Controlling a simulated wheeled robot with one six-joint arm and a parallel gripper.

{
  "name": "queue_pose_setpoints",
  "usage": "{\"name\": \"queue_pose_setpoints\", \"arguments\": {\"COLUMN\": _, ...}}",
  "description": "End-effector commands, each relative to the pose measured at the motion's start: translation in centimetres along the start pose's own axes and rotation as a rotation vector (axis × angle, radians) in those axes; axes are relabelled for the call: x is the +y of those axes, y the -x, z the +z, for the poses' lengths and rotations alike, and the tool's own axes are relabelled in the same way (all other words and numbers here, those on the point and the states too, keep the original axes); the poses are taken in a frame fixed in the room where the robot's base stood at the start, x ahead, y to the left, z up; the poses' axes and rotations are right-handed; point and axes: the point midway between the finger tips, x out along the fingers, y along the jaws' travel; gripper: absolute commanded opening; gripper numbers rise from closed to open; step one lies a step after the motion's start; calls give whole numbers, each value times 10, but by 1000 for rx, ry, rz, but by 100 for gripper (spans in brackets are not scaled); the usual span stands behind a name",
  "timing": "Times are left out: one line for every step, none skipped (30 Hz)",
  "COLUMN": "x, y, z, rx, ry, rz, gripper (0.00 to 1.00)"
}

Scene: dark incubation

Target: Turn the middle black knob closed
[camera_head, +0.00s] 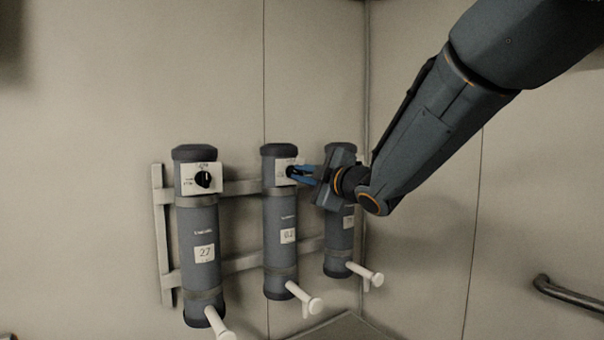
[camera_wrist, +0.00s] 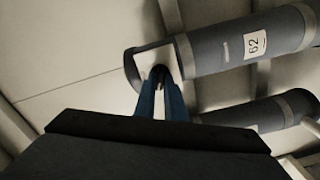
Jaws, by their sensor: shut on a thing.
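The middle grey cylinder (camera_head: 281,230) hangs upright on a wall rack. Its black knob (camera_head: 291,171) sits on a white plate near the top and is mostly covered by my fingers. My gripper (camera_head: 296,172) has blue fingers shut on that knob, reaching in from the right. In the wrist view the fingers (camera_wrist: 160,82) close on the knob (camera_wrist: 158,73) at the cylinder (camera_wrist: 245,45) marked 62. The knob's pointer direction cannot be told.
A left cylinder (camera_head: 200,225) marked 27 has its own black knob (camera_head: 204,179). A right cylinder (camera_head: 339,235) stands partly behind my gripper. White spouts (camera_head: 305,298) stick out below the cylinders. A dark handle (camera_head: 568,293) is on the right wall.

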Motion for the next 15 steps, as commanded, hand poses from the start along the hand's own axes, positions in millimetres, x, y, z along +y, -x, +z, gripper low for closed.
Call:
{"name": "queue_pose_setpoints", "arguments": {"x": 0, "y": 0, "z": 0, "rx": 0, "ry": -45, "rz": -1, "gripper": 0}}
{"name": "queue_pose_setpoints", "arguments": {"x": 0, "y": 0, "z": 0, "rx": 0, "ry": -74, "rz": -1, "gripper": 0}}
{"name": "queue_pose_setpoints", "arguments": {"x": 0, "y": 0, "z": 0, "rx": 0, "ry": -112, "rz": -2, "gripper": 0}}
{"name": "queue_pose_setpoints", "arguments": {"x": 0, "y": 0, "z": 0, "rx": 0, "ry": -140, "rz": -2, "gripper": 0}}
{"name": "queue_pose_setpoints", "arguments": {"x": 0, "y": 0, "z": 0, "rx": 0, "ry": -169, "rz": -2, "gripper": 0}}
{"name": "queue_pose_setpoints", "arguments": {"x": 0, "y": 0, "z": 0, "rx": 0, "ry": -207, "rz": -2, "gripper": 0}}
{"name": "queue_pose_setpoints", "arguments": {"x": 0, "y": 0, "z": 0, "rx": 0, "ry": -235, "rz": -2, "gripper": 0}}
{"name": "queue_pose_setpoints", "arguments": {"x": 0, "y": 0, "z": 0, "rx": 0, "ry": -263, "rz": -2, "gripper": 0}}
{"name": "queue_pose_setpoints", "arguments": {"x": 0, "y": 0, "z": -1, "rx": 0, "ry": -302, "rz": -2, "gripper": 0}}
{"name": "queue_pose_setpoints", "arguments": {"x": 0, "y": 0, "z": -1, "rx": 0, "ry": -330, "rz": -2, "gripper": 0}}
{"name": "queue_pose_setpoints", "arguments": {"x": 0, "y": 0, "z": -1, "rx": -1, "ry": -359, "rz": -2, "gripper": 0}}
{"name": "queue_pose_setpoints", "arguments": {"x": 0, "y": 0, "z": -1, "rx": -1, "ry": -397, "rz": -2, "gripper": 0}}
{"name": "queue_pose_setpoints", "arguments": {"x": 0, "y": 0, "z": -1, "rx": -1, "ry": -426, "rz": -2, "gripper": 0}}
{"name": "queue_pose_setpoints", "arguments": {"x": 0, "y": 0, "z": 0, "rx": -1, "ry": -455, "rz": -1, "gripper": 0}}
{"name": "queue_pose_setpoints", "arguments": {"x": 0, "y": 0, "z": 0, "rx": -1, "ry": -493, "rz": -1, "gripper": 0}}
